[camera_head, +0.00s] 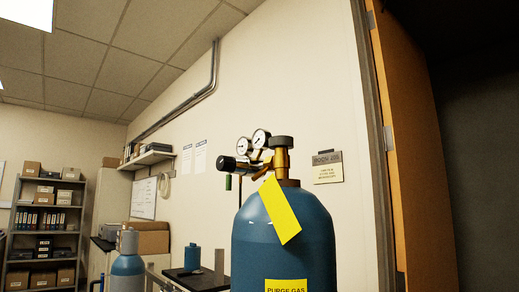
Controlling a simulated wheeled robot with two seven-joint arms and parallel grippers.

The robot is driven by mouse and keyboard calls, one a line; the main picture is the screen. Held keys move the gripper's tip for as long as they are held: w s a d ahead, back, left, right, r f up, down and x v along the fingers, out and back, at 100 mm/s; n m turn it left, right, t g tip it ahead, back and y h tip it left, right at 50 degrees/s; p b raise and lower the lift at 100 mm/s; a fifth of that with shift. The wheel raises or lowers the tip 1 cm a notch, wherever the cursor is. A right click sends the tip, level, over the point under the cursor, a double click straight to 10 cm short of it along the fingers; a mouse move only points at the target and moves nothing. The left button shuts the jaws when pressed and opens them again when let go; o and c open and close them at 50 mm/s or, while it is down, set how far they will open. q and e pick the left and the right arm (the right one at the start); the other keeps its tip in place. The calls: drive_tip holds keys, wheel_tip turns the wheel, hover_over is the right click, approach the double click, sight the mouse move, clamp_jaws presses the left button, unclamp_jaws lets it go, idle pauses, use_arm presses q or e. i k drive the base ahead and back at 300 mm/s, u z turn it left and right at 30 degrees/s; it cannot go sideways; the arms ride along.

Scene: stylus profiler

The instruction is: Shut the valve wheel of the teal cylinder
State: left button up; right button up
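A large teal-blue cylinder (285,247) stands upright in the lower middle of the head view, its lower part cut off by the frame. A brass valve (281,165) rises from its top and carries a dark round valve wheel (281,142). A regulator (235,164) with two round gauges (261,138) sticks out to the left of the valve. A yellow tag (280,210) hangs from the neck, and a yellow label (286,285) reads "PURGE GAS". Whether the valve is open or shut cannot be told. Neither of my grippers shows.
A smaller blue-grey cylinder (128,267) stands at the lower left. A small blue bottle (192,257) is on a dark surface beyond. Shelves with boxes (46,225) stand far left. An open wooden door (412,160) and its frame stand at the right.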

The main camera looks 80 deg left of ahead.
sight(278, 141)
drive_tip(key=u, duration=0.2)
drive_tip(key=i, duration=2.05)
drive_tip(key=u, duration=2.9)
